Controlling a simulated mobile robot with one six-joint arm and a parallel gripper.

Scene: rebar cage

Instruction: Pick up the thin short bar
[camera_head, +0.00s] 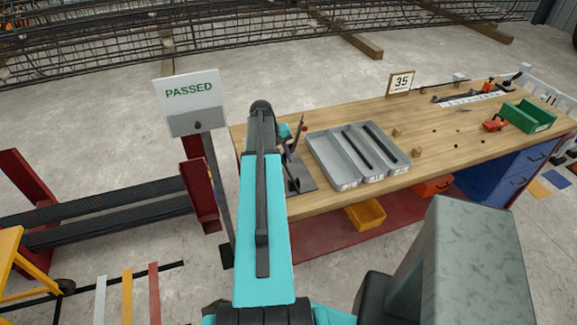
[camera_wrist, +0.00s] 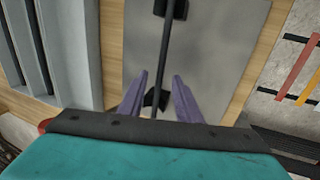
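A thin dark bar (camera_wrist: 164,55) lies across two black supports on a grey plate (camera_wrist: 215,45) in the wrist view. My gripper (camera_wrist: 160,77) is open, with one purple finger on each side of this bar. I cannot tell whether the fingers touch it. In the head view my arm hides most of the plate (camera_head: 305,184) and the bar. Other dark bars (camera_head: 357,150) lie in a grey tray (camera_head: 322,162) right of the plate. I cannot judge the bars' lengths against each other.
The tray stands on a wooden workbench (camera_head: 420,126) with a green bin (camera_head: 528,115) and a "35" sign (camera_head: 401,83) farther right. A "PASSED" sign (camera_head: 190,100) stands left of the bench. A yellow bin (camera_head: 365,215) is under the bench edge.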

